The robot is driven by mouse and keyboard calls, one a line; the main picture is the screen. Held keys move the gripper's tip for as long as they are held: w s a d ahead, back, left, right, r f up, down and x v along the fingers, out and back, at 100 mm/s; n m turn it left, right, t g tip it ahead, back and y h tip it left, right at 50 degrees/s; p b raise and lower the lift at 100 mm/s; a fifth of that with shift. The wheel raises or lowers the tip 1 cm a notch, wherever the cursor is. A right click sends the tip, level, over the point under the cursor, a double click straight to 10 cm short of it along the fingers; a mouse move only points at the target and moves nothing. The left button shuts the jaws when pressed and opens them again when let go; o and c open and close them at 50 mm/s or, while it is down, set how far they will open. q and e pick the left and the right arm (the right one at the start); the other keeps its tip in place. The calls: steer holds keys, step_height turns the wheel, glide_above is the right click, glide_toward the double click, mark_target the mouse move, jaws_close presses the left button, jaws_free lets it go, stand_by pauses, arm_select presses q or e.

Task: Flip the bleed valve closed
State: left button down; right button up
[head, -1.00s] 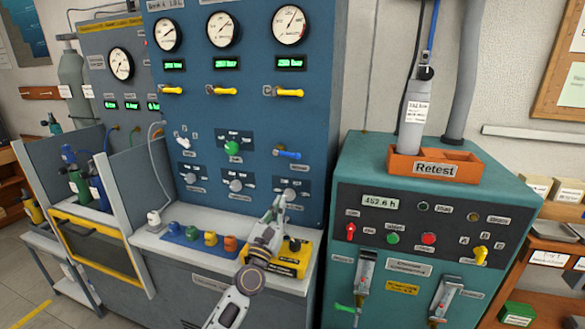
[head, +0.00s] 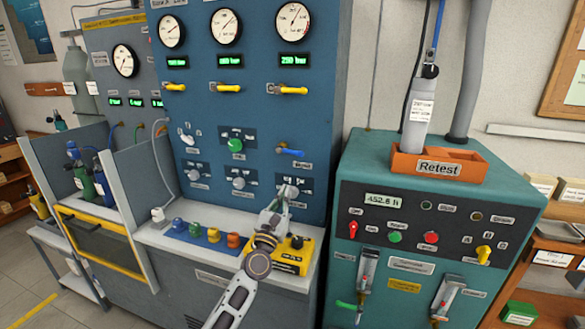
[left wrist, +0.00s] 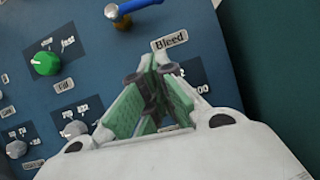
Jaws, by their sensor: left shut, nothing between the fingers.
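The bleed valve's blue lever (head: 290,151) sticks out to the right, roughly level, from the blue panel. In the left wrist view the blue lever (left wrist: 137,8) shows at the top edge, partly cut off, above the "Bleed" label (left wrist: 170,42). My left gripper (head: 288,190) is shut and empty, below the lever and in front of the lower right knob plate, which it partly covers. In the left wrist view my gripper's green-padded fingers (left wrist: 154,65) come together just below the label, apart from the lever. My right gripper is not in view.
A green knob (head: 236,145) sits left of the lever. Yellow-handled valves (head: 288,89) line the panel above. A yellow box (head: 293,258) and several coloured fittings (head: 213,235) stand on the bench below. A teal cabinet (head: 480,205) stands to the right.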

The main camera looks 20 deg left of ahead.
mark_target(291, 152)
arm_select(q)
steer(key=shift+p+x, duration=0.3)
steer(key=shift+x, duration=3.35)
steer(key=shift+r, duration=0.35)
steer(key=shift+s+d+r+p, duration=0.1)
steer(key=shift+s+r+p, duration=0.05)
steer(key=shift+r+p, duration=0.4)
steer(key=shift+s+d+r+p, duration=0.15)
steer(key=shift+r+p, duration=0.25)
steer(key=shift+r, duration=0.2)
steer(key=shift+s+a+r+p, duration=0.1)
steer(key=shift+r+p, duration=0.2)
steer(key=shift+r, duration=0.15)
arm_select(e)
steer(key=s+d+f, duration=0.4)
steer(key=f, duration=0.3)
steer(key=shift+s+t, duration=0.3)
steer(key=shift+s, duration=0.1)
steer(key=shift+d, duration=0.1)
arm_select(q)
steer(key=shift+r, duration=0.1)
